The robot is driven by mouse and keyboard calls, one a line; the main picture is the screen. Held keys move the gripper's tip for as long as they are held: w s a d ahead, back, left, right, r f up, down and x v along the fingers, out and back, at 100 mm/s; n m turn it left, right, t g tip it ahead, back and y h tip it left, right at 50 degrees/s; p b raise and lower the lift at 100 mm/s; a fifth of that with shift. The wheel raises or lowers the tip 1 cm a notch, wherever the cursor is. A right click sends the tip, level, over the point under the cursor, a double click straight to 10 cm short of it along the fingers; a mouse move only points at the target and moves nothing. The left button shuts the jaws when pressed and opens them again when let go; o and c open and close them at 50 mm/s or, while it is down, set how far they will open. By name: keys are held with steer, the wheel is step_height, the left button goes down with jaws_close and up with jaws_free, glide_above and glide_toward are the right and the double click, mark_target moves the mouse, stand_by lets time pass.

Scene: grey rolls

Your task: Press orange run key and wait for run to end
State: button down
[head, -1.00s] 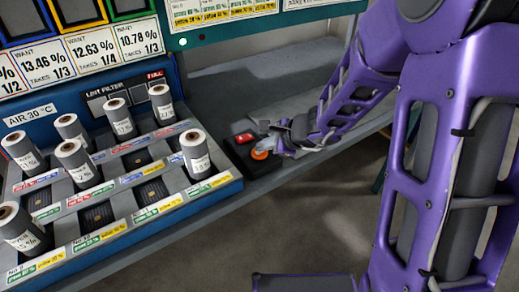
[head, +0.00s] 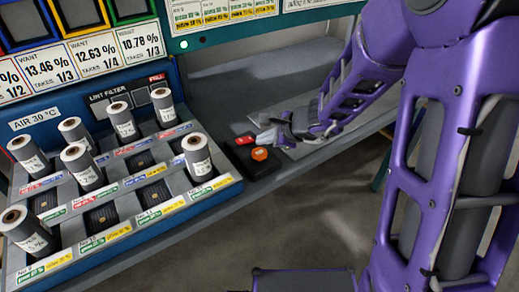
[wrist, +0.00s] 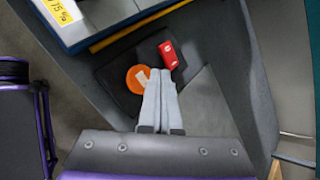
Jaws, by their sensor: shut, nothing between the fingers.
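The orange run key (head: 260,154) is a round button on a dark pad (head: 241,162) at the right end of the roll rack; it also shows in the wrist view (wrist: 136,80). A red key (head: 245,140) sits beside it on the same pad. My gripper (head: 265,138) is shut and empty. In the head view its tips are just behind the orange key, apart from it as far as I can tell. In the wrist view the fingertips (wrist: 158,74) overlap the orange key's right edge; whether they touch it is unclear.
Several grey rolls (head: 197,157) stand in the blue rack (head: 200,190) on the left, with some slots empty. A LINT FILTER panel (head: 122,99) marked FULL is behind them. Signs with percentages (head: 140,41) hang above. Grey bench surface (head: 270,90) lies clear behind the pad.

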mark_target(263, 154)
steer(key=shift+r+p, duration=1.15)
steer(key=shift+r, duration=0.7)
